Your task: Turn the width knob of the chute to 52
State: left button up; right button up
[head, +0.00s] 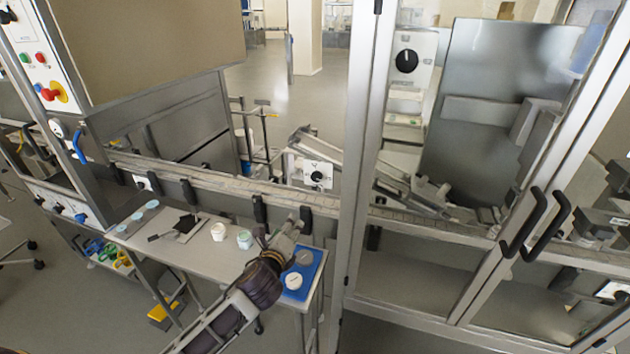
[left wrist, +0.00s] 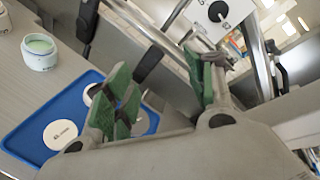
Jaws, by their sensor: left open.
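The chute's knob (head: 316,176) is a black dial on a white panel beside the slanted chute, behind the conveyor rail. A black dial on a white plate (left wrist: 218,12) also shows at the top of the left wrist view; its setting is too small to read surely. My left gripper (head: 297,226) is in front of the rail, below and nearer than the knob and apart from it. In the left wrist view its green-padded fingers (left wrist: 165,82) are spread with nothing held between them. My right gripper is out of view.
A blue tray (head: 314,279) with white lids lies beside my left wrist on the bench. White and green-filled jars (head: 231,234) stand left of it. The conveyor rail (head: 225,190) and a metal cabinet post (head: 362,150) border the knob. Another large black dial (head: 406,61) sits higher right.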

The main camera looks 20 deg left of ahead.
pick_arm(q)
jog(key=w+d+r+m+t+h, duration=0.2)
jog(key=r+m, duration=0.4)
jog(key=m, duration=0.4)
jog(key=shift+w+d+r+t, duration=0.15)
jog(key=shift+w+d+t, duration=0.1)
jog(key=shift+w+t, duration=0.7)
jog(key=shift+w+g, duration=0.2)
jog(key=shift+g, duration=0.05)
jog(key=shift+w, duration=0.2)
send_near(316, 179)
jog(key=shift+w+r+p, duration=0.1)
jog(key=shift+w+p, duration=0.8)
jog(key=shift+w, duration=3.7)
